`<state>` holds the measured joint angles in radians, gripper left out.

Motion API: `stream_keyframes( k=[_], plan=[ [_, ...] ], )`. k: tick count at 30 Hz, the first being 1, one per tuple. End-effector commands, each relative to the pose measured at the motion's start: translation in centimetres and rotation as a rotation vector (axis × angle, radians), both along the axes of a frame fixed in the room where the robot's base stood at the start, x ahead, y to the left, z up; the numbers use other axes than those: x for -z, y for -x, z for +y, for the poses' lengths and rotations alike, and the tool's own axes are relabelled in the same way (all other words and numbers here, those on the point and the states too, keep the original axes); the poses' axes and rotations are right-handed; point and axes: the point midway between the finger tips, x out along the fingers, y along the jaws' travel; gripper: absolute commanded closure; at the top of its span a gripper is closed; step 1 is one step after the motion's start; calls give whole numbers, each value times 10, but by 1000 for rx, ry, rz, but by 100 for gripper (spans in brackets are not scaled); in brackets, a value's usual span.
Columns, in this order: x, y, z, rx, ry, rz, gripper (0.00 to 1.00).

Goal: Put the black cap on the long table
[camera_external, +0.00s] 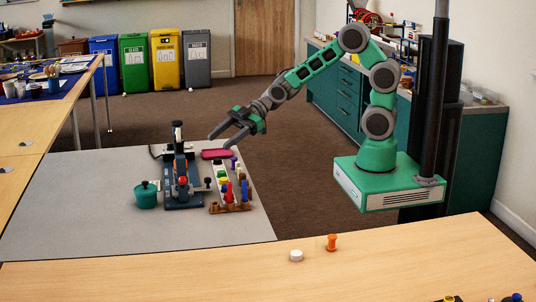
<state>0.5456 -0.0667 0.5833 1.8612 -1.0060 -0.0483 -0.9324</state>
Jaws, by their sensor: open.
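My gripper (226,137) is open, with its jaws apart above the right back part of the grey-topped table (80,190). It is above and just behind a pale rack (224,182) of small coloured pieces. A small dark piece (218,163) at the rack's far end may be the black cap; it is too small to be sure. My gripper is apart from it and seems empty. A long wooden table (400,262) runs across the front, holding a white cap-like piece (296,255) and an orange piece (332,242).
A blue vise-like device (182,185) and a teal pot (146,195) stand left of the rack. A pink pad (216,154) lies behind it. Another wooden table (25,150) is at left. The front table's middle is mostly clear.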

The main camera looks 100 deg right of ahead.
Motion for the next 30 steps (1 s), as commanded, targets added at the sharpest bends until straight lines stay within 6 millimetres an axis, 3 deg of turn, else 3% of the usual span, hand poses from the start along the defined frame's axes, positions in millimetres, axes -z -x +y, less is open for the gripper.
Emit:
stream_keyframes(
  k=[2,6,9,11,13,15,30],
  plan=[
    [2,-19,-25,34,104,94,48],
    [22,-31,-115,241,228,320,48],
    [31,-11,-175,449,234,531,48],
    [45,12,-194,560,198,672,48],
    [57,36,-198,641,143,798,48],
    [61,42,-194,673,100,845,48],
    [128,14,-190,686,84,846,48]
  ],
)
